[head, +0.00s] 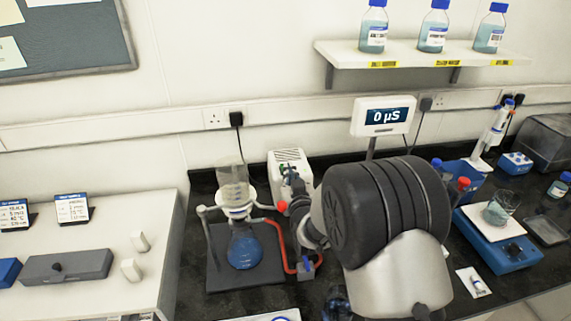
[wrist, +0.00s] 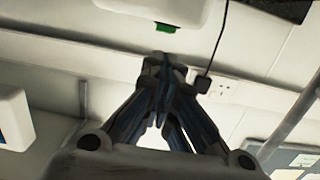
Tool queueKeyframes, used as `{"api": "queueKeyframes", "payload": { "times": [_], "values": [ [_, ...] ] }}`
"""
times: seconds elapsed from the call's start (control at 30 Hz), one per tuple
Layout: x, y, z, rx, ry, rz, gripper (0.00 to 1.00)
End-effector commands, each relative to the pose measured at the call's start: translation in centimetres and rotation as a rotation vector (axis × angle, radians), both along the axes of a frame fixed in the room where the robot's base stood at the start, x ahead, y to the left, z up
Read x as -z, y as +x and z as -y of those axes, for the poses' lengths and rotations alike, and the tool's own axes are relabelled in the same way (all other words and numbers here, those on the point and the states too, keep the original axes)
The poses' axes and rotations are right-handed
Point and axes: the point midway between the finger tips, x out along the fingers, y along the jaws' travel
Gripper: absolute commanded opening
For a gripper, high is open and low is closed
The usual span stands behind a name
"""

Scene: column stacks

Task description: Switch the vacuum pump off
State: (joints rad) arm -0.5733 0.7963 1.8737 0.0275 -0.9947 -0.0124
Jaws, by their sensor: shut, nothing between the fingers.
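The vacuum pump (head: 291,158) is a white box with vent slots, standing at the back of the bench under the wall trunking. In the wrist view, which is upside down, a white housing that looks like the pump (wrist: 150,8) shows at the top edge, with a green switch (wrist: 165,28) on it. My gripper (head: 290,176) is shut and empty in front of the pump. In the wrist view its fingertips (wrist: 162,62) meet just below the green switch in the picture, with a small gap showing; contact cannot be told. My arm hides the pump's lower part in the head view.
A filter flask with blue liquid (head: 244,250) stands left of my arm, with red tubing (head: 284,246) running to a small valve block (head: 306,270). A conductivity display (head: 384,116) stands right of the pump. A balance (head: 497,245) stands at the right.

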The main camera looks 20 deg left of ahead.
Motion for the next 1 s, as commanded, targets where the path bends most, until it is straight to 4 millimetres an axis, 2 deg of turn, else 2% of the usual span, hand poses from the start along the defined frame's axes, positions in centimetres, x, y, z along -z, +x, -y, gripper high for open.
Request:
{"api": "queueKeyframes", "payload": {
  "times": [0.2,0.4,0.87,1.0],
  "values": [
    [0.6,3.4,-2.1,0.000,0.001,0.001,0.00],
    [0.7,5.1,-3.1,0.000,0.000,0.000,0.00],
    [0.7,5.6,-3.4,0.000,-0.002,-0.003,0.00],
    [0.7,5.8,-3.5,0.000,-0.030,-0.049,0.00]
  ]
}}
